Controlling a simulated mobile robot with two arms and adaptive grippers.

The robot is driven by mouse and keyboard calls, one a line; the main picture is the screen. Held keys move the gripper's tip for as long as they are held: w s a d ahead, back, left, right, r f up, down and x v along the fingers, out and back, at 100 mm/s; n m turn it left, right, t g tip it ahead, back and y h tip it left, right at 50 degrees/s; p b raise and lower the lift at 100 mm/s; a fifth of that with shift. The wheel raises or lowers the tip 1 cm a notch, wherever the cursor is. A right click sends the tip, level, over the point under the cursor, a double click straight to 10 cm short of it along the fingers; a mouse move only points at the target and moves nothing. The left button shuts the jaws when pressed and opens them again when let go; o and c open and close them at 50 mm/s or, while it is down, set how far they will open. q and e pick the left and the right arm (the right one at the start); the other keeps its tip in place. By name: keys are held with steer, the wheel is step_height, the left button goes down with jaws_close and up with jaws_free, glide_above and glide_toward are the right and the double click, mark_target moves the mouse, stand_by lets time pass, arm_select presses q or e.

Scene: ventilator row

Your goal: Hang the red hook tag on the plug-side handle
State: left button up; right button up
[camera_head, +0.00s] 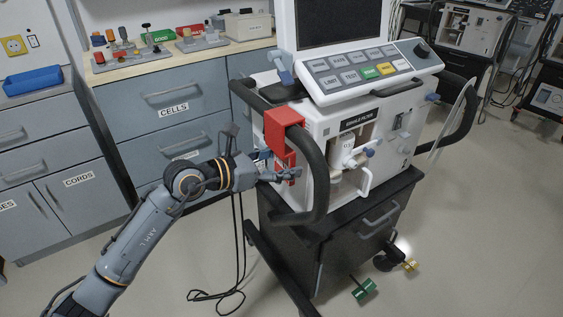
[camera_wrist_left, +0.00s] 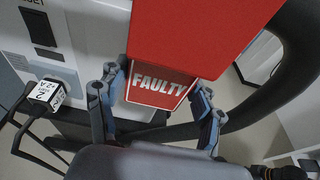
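The red hook tag (camera_head: 284,120) is a red block at the black plug-side handle (camera_head: 316,165) of the ventilator (camera_head: 335,120). Its top lies over the handle bar, with a red plate hanging below. The left wrist view shows the tag's red face (camera_wrist_left: 195,35) and its lower plate reading FAULTY (camera_wrist_left: 160,85). My left gripper (camera_head: 283,165) has one finger at each side edge of this plate, seemingly touching. The handle (camera_wrist_left: 285,70) curves past on the right there. Whether the hook bears fully on the bar is hidden. My right gripper is not in view.
A power plug (camera_wrist_left: 48,92) with cables sits in the ventilator's side panel. The ventilator stands on a dark cart (camera_head: 340,235). Drawers (camera_head: 165,95) and a counter stand behind my left arm. A cable lies on the floor; green (camera_head: 364,290) and yellow pieces are by the cart.

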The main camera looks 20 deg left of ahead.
arm_select(q)
steer(key=o, duration=0.3)
steer(key=v, duration=1.2)
